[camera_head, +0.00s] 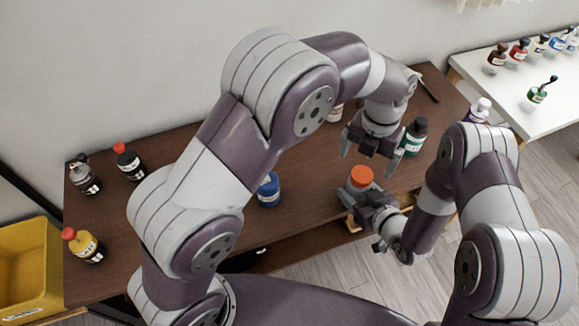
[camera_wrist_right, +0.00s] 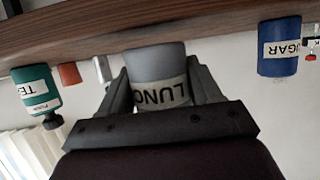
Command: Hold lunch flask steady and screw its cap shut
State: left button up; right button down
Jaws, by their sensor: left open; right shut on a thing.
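The lunch flask (camera_wrist_right: 155,62) is grey, with a pale label reading "LUNC" in the right wrist view, which shows it upside down. Its base meets the table edge there, and its top is hidden behind my gripper. In the head view, the orange cap (camera_head: 361,176) is at the top of the flask; I cannot tell how tightly it sits. My right gripper (camera_head: 357,196) is shut on the flask body, one finger on each side. My left gripper (camera_head: 367,160) is open, fingers pointing down, just above and slightly behind the cap.
On the brown table (camera_head: 310,212), a green tea jar (camera_head: 414,136) stands right of the flask and a blue sugar jar (camera_head: 268,190) left. An orange-red piece (camera_wrist_right: 69,74) near the tea jar is unclear. Several bottles stand at the left end; a yellow bin (camera_head: 28,262) is beyond.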

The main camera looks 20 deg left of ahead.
jog(key=shift+d, duration=0.1)
pick_arm(q)
jog(key=s+a+r+n, duration=0.1)
jog(key=a+r+n, duration=0.3)
jog(key=a+n, duration=0.75)
pick_arm(e)
jog(key=shift+w, duration=0.1)
jog(key=shift+a, duration=0.25)
jog(key=shift+d, duration=0.2)
jog(key=shift+a, duration=0.1)
pick_arm(q)
jog(key=s+a+f+n, duration=0.1)
jog(key=s+a+n, duration=0.2)
jog(key=n, duration=0.6)
jog(key=s+a+f+n+t, duration=0.1)
jog(key=s+a+n, duration=0.3)
jog(key=n, duration=0.5)
jog(key=s+a+f+n, duration=0.2)
jog(key=s+n, duration=0.3)
jog(key=n, duration=0.4)
jog(key=shift+s+a+n, duration=0.2)
jog(key=shift+a+n, duration=0.15)
jog(key=shift+a, duration=0.55)
